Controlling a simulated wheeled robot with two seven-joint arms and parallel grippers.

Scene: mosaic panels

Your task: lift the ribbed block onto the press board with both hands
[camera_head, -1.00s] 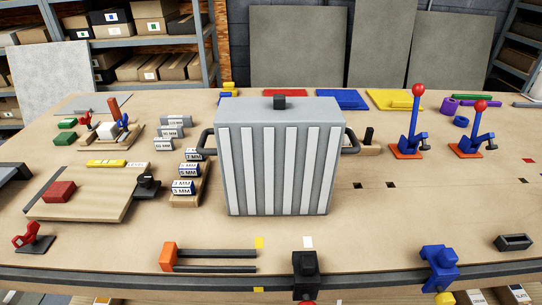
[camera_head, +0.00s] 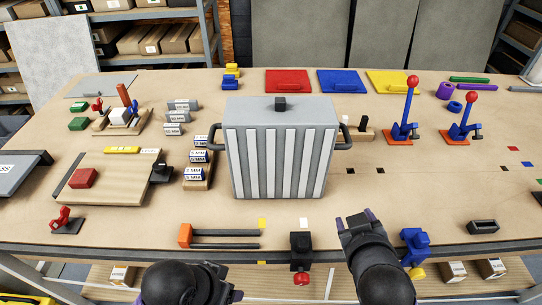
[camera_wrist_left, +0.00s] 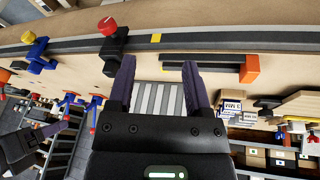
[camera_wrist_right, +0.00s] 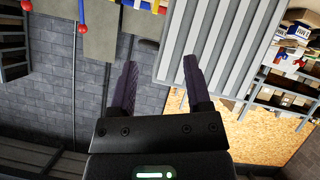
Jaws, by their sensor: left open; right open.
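The ribbed block (camera_head: 280,150) is a large grey box with pale vertical ribs, a dark knob on top and a dark handle on each side. It stands upright mid-table. My left gripper (camera_head: 228,280) is low at the front edge, apart from the block; its spread fingers (camera_wrist_left: 158,75) are empty, with ribs showing beyond them. My right gripper (camera_head: 355,218) is over the front edge, right of and nearer than the block. Its fingers (camera_wrist_right: 160,75) are open and empty, with the ribs (camera_wrist_right: 225,45) beyond. A grey board (camera_head: 22,172) with partly cut-off lettering, seemingly the press board, is at the left edge.
A wooden board with a red block (camera_head: 82,178) and labelled gauge blocks (camera_head: 195,174) lie left of the ribbed block. Blue toggle clamps (camera_head: 403,130) stand to the right. An orange-ended fork (camera_head: 186,236) and a black clamp (camera_head: 300,243) are along the front edge.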

